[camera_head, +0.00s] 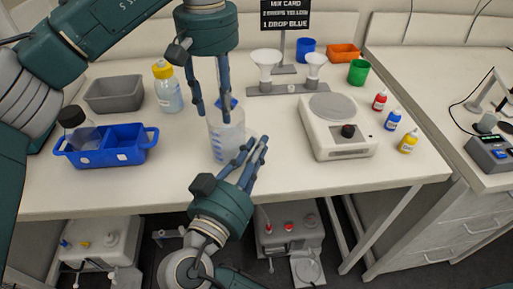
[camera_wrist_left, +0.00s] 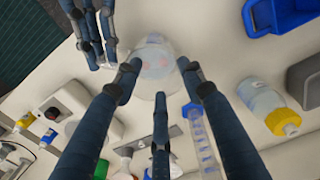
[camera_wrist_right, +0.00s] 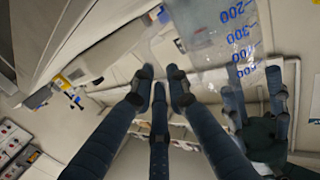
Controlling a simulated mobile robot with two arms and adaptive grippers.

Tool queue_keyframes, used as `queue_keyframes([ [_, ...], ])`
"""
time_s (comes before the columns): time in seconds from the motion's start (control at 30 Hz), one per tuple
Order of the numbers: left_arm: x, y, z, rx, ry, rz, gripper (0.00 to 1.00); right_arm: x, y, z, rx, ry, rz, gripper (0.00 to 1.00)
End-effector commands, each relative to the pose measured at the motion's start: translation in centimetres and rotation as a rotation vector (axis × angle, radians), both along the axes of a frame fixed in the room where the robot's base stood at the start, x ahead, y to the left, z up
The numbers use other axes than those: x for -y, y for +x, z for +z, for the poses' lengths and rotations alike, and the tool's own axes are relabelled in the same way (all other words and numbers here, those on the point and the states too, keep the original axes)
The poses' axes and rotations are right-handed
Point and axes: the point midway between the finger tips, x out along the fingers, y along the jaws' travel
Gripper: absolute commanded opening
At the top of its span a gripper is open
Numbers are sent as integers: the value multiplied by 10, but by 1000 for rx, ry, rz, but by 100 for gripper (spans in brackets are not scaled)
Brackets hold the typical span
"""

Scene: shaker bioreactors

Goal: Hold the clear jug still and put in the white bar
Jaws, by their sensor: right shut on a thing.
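The clear jug (camera_head: 228,142) with blue marks stands upright near the table's front edge. It also shows in the left wrist view (camera_wrist_left: 155,62) and the right wrist view (camera_wrist_right: 220,35). My left gripper (camera_head: 216,116) points down from above at the jug's rim, its fingers spread with a gap between them. My right gripper (camera_head: 256,146) is low at the jug's front right side, its fingers drawn together. A small pale bit, seemingly the white bar (camera_wrist_left: 110,66), shows at its fingertips in the left wrist view. The fingers mostly hide it.
A white stirrer (camera_head: 338,140) with a round plate stands to the right. A blue caddy (camera_head: 123,158), a grey bin (camera_head: 114,95) and a yellow-capped bottle (camera_head: 168,95) stand left. Funnels on a stand (camera_head: 288,88) are behind. Small dropper bottles (camera_head: 392,121) are at far right.

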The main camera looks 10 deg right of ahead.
Motion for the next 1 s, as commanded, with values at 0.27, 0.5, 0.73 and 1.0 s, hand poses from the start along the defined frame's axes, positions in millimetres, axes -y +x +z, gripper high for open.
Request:
queue_keyframes([
  [0.27,1,1,26,4,-1,1,40,-1,0,-1,-3,-1,2,0],
  [0.5,0,1,79,6,3,4,40,-1,0,-1,-3,-1,2,0],
  [0.73,0,0,112,1,2,2,40,0,0,-1,-3,-1,1,0],
  [1.0,0,0,120,0,0,0,40,0,0,-1,-1,0,1,0],
])
